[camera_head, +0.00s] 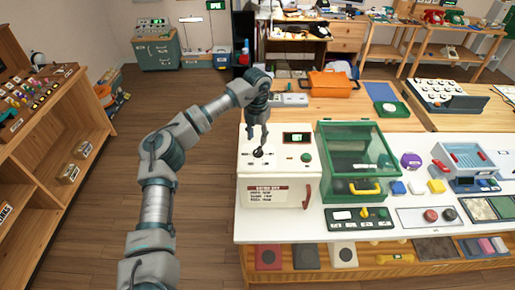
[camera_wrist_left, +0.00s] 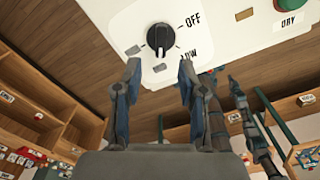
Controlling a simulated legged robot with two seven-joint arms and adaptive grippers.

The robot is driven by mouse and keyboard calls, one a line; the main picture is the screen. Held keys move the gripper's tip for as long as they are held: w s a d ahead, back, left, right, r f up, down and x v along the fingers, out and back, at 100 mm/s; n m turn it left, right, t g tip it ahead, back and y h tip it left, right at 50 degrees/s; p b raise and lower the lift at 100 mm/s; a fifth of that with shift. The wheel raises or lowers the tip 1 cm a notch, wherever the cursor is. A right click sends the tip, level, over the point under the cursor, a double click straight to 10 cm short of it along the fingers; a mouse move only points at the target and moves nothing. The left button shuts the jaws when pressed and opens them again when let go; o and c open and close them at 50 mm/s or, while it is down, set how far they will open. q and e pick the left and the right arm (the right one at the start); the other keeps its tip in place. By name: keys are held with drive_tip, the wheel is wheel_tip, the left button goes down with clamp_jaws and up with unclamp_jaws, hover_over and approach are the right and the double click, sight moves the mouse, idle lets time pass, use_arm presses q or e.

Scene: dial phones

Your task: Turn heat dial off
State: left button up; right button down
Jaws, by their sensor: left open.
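The heat dial is a black knob (camera_wrist_left: 158,40) on the white panel in the left wrist view. The words OFF and LOW are printed to its right. A pale mark runs roughly vertically on the knob; I cannot tell which setting it points to. The dial (camera_head: 258,153) also shows on top of the white appliance (camera_head: 262,190) in the head view. My left gripper (camera_head: 260,140) is over the dial there. In the left wrist view, the open fingers of my left gripper (camera_wrist_left: 160,75) are short of the knob, apart from it, with nothing between them. My right gripper does not show.
A small green display (camera_head: 297,138) and a green button (camera_head: 306,157) are right of the dial. A green clear-lidded box (camera_head: 355,150) stands close on the right. A wooden shelf (camera_head: 45,130) is at the left, with bare floor between.

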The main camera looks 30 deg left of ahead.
sight(257, 150)
use_arm(q)
drive_tip(key=f, duration=0.5)
drive_tip(key=shift+a, duration=0.25)
drive_tip(key=shift+d+f, duration=0.1)
drive_tip(key=shift+f, duration=0.2)
drive_tip(key=shift+d+f, duration=0.2)
drive_tip(key=shift+d, duration=0.1)
drive_tip(key=shift+a, duration=0.2)
clamp_jaws()
